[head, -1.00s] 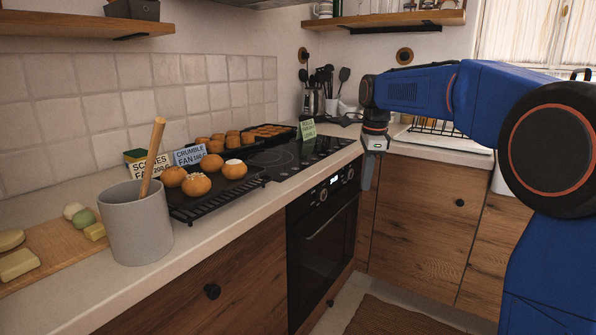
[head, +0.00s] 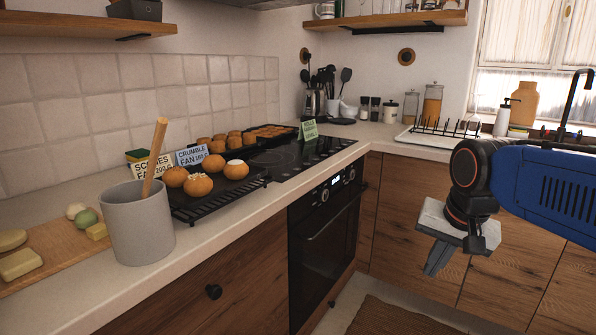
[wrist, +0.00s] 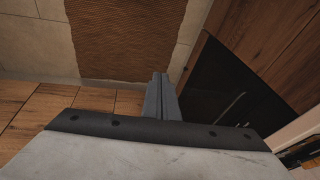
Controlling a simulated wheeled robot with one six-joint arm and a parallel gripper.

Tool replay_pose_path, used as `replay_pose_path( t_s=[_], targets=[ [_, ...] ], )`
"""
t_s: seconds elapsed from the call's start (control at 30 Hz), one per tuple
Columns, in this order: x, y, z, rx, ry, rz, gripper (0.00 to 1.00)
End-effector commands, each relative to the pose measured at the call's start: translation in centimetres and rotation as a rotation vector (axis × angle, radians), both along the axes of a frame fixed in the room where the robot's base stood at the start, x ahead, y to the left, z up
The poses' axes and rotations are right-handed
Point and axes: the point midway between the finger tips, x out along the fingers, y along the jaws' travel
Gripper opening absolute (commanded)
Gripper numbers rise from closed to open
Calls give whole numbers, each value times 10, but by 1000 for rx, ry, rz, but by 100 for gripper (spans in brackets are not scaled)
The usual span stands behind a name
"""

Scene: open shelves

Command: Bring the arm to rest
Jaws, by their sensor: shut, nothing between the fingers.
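My arm (head: 560,190) reaches in from the right edge of the head view, in front of the wooden cabinets. My gripper (head: 436,270) hangs from its end, pointing down, well clear of the counter on its left. Its fingers are together with nothing between them. In the wrist view the shut fingers (wrist: 160,98) point towards the floor and a brown rug (wrist: 125,40).
The counter (head: 225,238) on the left holds a grey crock (head: 138,225), a black rack with buns (head: 215,200) and a hob (head: 300,155). The oven (head: 325,235) is below. A dish rack (head: 440,128) stands on the back counter. Open floor lies below my gripper.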

Motion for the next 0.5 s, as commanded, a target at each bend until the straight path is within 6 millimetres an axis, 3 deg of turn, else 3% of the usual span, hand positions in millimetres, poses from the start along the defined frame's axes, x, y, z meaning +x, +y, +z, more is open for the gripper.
replay_pose_path(
  t_s=[0.1,0.3,0.5],
  targets=[
    [-35,-5,-22,-46,-29,120,0],
    [-83,-11,-60,-128,-68,319,0],
    [-110,-14,-87,-185,-91,443,0]
  ],
)
